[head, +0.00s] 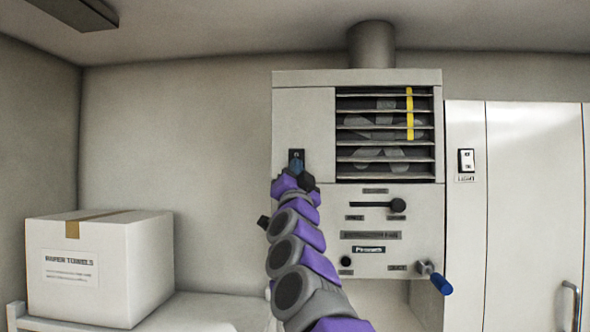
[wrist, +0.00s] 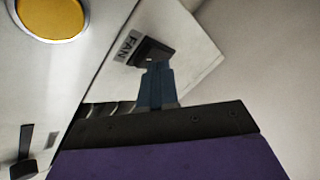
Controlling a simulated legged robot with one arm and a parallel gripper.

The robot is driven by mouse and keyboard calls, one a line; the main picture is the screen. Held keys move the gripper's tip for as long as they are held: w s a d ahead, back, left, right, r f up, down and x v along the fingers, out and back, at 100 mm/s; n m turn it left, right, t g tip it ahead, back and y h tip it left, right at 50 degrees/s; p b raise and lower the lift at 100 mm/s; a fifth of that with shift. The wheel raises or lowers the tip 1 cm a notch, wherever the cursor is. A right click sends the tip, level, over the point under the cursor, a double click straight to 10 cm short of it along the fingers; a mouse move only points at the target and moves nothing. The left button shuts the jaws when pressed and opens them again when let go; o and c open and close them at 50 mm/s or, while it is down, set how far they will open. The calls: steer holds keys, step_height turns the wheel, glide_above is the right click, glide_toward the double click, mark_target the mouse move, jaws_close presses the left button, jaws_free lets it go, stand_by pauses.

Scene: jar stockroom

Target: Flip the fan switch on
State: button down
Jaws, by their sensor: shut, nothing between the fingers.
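The fan switch (head: 297,153) is a small dark plate on the pale front of the fan unit (head: 305,110), left of the grille. In the wrist view the switch (wrist: 149,49) sits beside a grey label reading FAN. My gripper (head: 296,167) is in front of the switch and hides its lower part. In the wrist view the blue fingers of my gripper (wrist: 156,68) are together, with nothing between them. Their tips are at the lower edge of the switch; I cannot tell whether they touch it. The fingers hide part of the switch, and its position cannot be read.
A light switch (head: 466,160) is on the panel at right. The fan unit also has a slider knob (head: 398,205) and a blue-handled lever (head: 440,284). A paper towels box (head: 100,266) stands at left. A yellow disc (wrist: 50,14) shows in the wrist view.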

steer(key=shift+w, duration=0.2)
steer(key=shift+s, duration=0.25)
steer(key=shift+s+d+r, duration=0.1)
steer(key=shift+s, duration=0.55)
steer(key=s, duration=0.5)
steer(key=shift+r, duration=0.4)
steer(key=shift+w, duration=0.1)
steer(key=shift+a+f, duration=0.15)
steer(key=shift+a, duration=0.05)
